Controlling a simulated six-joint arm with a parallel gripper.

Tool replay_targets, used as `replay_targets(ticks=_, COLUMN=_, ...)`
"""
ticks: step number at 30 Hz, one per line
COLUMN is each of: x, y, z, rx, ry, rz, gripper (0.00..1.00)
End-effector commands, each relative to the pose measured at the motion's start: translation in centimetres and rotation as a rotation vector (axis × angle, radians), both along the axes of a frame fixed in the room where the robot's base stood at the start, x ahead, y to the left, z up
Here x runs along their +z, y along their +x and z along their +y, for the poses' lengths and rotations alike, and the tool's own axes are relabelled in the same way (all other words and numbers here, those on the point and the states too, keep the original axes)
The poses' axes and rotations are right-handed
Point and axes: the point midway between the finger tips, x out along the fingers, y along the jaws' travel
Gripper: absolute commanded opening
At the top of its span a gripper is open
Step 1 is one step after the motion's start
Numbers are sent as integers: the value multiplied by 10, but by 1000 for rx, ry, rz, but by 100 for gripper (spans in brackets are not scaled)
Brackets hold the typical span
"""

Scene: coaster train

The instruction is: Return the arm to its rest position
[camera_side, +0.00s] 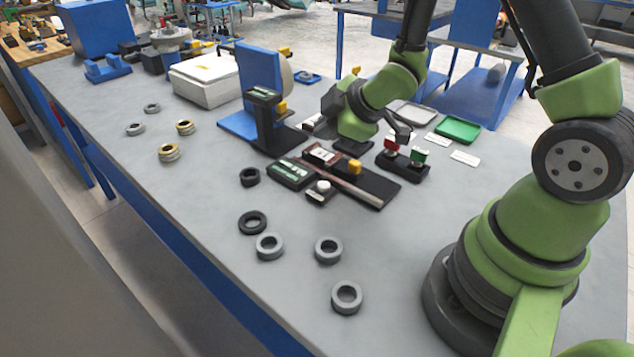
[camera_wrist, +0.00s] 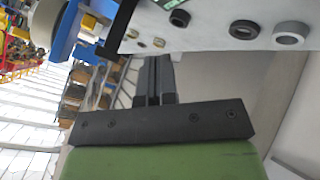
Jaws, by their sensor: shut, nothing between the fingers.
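My gripper (camera_wrist: 153,62) shows in the wrist view with its two dark fingers together and nothing between them. In the side view, my green wrist is over the middle of the table, behind the dark fixture blocks, and the fingertips are hard to make out there. My arm reaches in from the right and is bent at the elbow. The gripper holds no part.
Grey and black rings (camera_side: 328,250) lie on the front of the grey table (camera_side: 200,200). A black upright stand (camera_side: 264,125), a blue stand (camera_side: 262,70), a push-button block (camera_side: 403,163) and a green tray (camera_side: 458,130) surround my wrist. A white box (camera_side: 205,80) stands farther left.

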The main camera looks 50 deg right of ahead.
Motion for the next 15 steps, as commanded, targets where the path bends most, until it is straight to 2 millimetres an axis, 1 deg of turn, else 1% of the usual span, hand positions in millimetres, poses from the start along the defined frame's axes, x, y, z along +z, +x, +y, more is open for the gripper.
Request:
replay_targets(ticks=1, x=21, y=0, z=-2, rx=-59, ry=12, rz=-6, gripper=0)
replay_targets(ticks=3, x=46, y=-5, z=-3, rx=-157, ry=46, rz=4, gripper=0)
replay_targets(ticks=5, x=66, y=-13, z=-3, rx=-244, ry=87, rz=14, gripper=0)
replay_targets(ticks=6, x=79, y=-19, z=-2, rx=-300, ry=119, rz=20, gripper=0)
replay_targets(ticks=8, x=98, y=-31, z=0, rx=-383, ry=172, rz=29, gripper=0)
replay_targets(ticks=9, x=109, y=-39, z=2, rx=-436, ry=214, rz=36, gripper=0)
replay_targets(ticks=11, x=125, y=-54, z=7, rx=-512, ry=279, rz=46, gripper=0)
replay_targets(ticks=12, x=135, y=-65, z=11, rx=-559, ry=327, rz=54, gripper=0)
replay_targets(ticks=14, x=148, y=-82, z=18, rx=-626, ry=403, rz=70, gripper=0)
replay_targets(ticks=15, x=156, y=-94, z=23, rx=-666, ry=457, rz=83, gripper=0)
